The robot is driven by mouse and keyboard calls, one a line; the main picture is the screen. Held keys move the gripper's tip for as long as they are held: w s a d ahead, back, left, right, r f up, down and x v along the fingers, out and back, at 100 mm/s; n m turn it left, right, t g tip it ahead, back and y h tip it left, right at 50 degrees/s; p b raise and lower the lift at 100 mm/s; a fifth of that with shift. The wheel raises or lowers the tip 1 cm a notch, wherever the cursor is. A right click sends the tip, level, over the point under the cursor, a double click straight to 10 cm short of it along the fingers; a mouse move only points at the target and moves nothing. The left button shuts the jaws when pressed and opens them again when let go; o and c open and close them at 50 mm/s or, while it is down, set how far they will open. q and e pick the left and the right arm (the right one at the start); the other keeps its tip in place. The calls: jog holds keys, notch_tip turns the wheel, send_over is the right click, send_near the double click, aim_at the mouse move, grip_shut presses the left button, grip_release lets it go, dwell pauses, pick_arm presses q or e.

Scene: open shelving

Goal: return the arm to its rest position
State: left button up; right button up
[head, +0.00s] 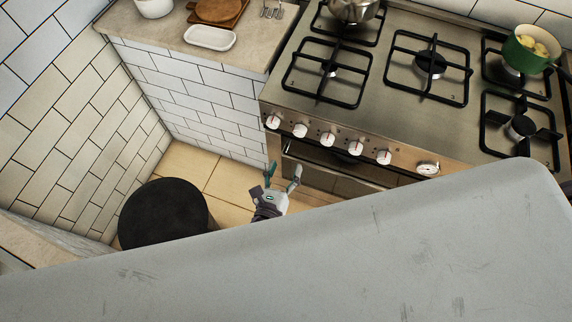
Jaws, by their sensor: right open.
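My right gripper (282,172) shows in the middle of the head view, low in front of the stove. Its two fingers are spread apart and nothing is between them. It points up the picture, towards the stove's front, with tiled floor around it. The rest of the right arm is hidden from view. My left gripper is not in view.
The stove (385,128) with its knobs stands at right, bearing a metal pot (352,10) and a green pot (527,50). A counter (165,30) holds a white dish (210,38) and wooden board (218,12). A dark round object (165,213) stands left of the gripper.

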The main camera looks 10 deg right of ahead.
dwell(0.3)
jog(key=s+d+f+m+g+y, duration=0.2)
jog(key=s+d+f+m+g, duration=0.3)
jog(key=s+f, duration=0.5)
jog(key=s+d+f+m+g+y, duration=0.2)
jog(key=s+d+f+m+g, duration=0.3)
jog(key=f, duration=0.9)
jog(key=s+d+f+m+g+y, duration=0.1)
jog(key=s+f+m, duration=0.3)
jog(key=s+m, duration=0.5)
jog(key=s+d+f+m+g+y, duration=0.2)
jog(key=s+d+f+m+y, duration=0.2)
jog(key=s+m, duration=0.5)
jog(key=shift+m, duration=1)
